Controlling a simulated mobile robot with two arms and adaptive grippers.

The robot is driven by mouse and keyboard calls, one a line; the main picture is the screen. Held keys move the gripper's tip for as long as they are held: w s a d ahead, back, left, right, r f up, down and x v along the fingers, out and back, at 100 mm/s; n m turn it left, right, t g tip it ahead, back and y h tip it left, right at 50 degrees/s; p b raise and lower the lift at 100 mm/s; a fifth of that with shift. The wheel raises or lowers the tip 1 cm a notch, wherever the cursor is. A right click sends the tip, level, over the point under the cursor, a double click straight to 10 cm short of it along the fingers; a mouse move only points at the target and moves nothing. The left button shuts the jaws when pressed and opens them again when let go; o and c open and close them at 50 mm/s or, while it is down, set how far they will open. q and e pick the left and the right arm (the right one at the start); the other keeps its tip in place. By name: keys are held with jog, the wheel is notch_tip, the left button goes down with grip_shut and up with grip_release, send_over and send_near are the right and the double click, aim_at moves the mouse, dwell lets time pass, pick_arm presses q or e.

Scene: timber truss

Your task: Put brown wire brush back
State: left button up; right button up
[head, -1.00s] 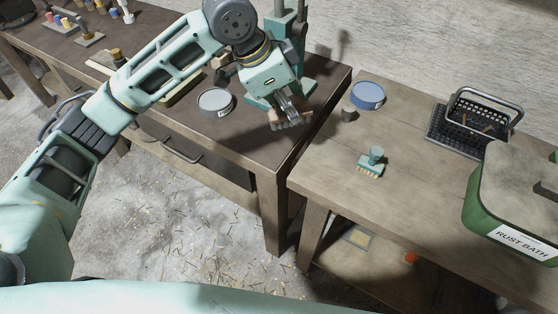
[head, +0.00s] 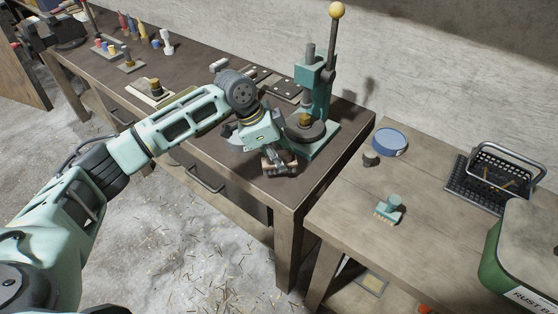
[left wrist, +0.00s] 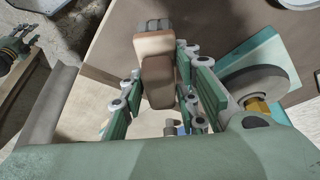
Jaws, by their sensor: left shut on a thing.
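My left gripper (head: 272,152) is shut on the brown wire brush (head: 280,165), close over the dark workbench near its right front corner. In the left wrist view the brush's reddish-brown wooden block (left wrist: 156,68) sits between the pads of the left gripper (left wrist: 165,85), with a dark grey end at the top. I cannot tell whether the brush touches the bench. A small teal jointed part (left wrist: 15,45) at the left edge of the left wrist view looks like my right gripper; its jaws are too small to read.
A teal press (head: 318,90) stands just right of the left gripper. On the lighter table are a teal brush (head: 390,207), a blue tin (head: 390,142), a dark wire basket (head: 490,180) and the green rust bath (head: 525,250). A gap separates the two tables.

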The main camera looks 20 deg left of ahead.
pick_arm(q)
notch_tip(320, 180, down, 2)
jog(key=shift+f, duration=0.25)
jog(key=o, duration=1)
jog(key=shift+f, duration=0.1)
